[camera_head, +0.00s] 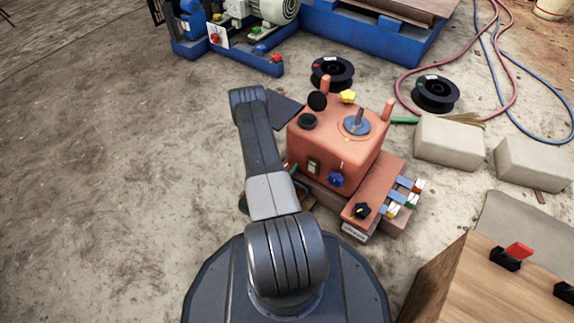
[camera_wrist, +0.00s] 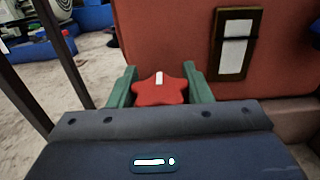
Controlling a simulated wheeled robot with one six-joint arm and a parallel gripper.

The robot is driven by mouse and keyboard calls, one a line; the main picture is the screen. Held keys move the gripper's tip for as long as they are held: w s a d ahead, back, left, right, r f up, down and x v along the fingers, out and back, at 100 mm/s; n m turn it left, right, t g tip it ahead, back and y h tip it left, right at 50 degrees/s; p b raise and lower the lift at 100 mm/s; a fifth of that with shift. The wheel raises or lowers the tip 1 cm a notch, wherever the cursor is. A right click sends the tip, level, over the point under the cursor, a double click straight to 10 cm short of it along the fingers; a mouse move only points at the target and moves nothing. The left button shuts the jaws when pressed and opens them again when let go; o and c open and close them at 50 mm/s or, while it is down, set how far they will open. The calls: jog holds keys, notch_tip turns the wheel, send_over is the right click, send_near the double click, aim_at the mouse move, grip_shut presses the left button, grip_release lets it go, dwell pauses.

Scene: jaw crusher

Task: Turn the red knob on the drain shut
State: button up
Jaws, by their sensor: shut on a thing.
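The red knob (camera_wrist: 162,93) is star-shaped with a white mark that points up in the wrist view. It sits low in front of the orange-red housing (camera_head: 318,145), which also shows in the wrist view (camera_wrist: 165,40). My gripper (camera_wrist: 159,74) has its green fingers on either side of the knob and is shut on it. The drain under the knob is hidden by my gripper's dark body. In the head view my arm hides the knob and most of the gripper.
A sight window (camera_wrist: 234,45) is to the right of the knob. The housing's front also carries a blue knob (camera_head: 336,180), with a black knob (camera_head: 362,211) lower right. Concrete blocks (camera_head: 449,143) and a wooden box (camera_head: 480,285) stand to the right. Floor at left is clear.

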jog(key=shift+c, duration=0.8)
jog(key=shift+m+g+h, duration=0.3)
jog(key=shift+h, duration=0.1)
jog(key=shift+s+m+g+h, duration=0.1)
jog(key=shift+m+g+h, duration=0.7)
jog(key=shift+g+h, duration=0.1)
jog(key=m+g+h, duration=0.1)
jog(key=m+g, duration=0.1)
jog(key=g, duration=0.1)
jog(key=m+g+h, duration=0.2)
jog(key=g, duration=0.1)
jog(key=m+g+h, duration=0.1)
jog(key=m+g, duration=0.1)
jog(key=shift+s+d+g, duration=0.25)
jog(key=shift+s+g, duration=0.15)
jog(key=m+g, duration=0.1)
jog(key=g, duration=0.1)
jog(key=m+g, duration=0.3)
jog(key=g, duration=0.1)
jog(key=shift+s+d+m+g, duration=0.1)
jog(key=shift+s+m+g, duration=0.25)
jog(key=shift+m+g, duration=0.05)
jog(key=shift+s+m+g+y, duration=0.15)
jog(key=shift+m+g+y, duration=0.15)
jog(key=shift+m+g, duration=0.7)
jog(key=shift+s+m+g+y, duration=0.25)
jog(key=shift+m+g, duration=0.35)
jog(key=shift+g, duration=1.1)
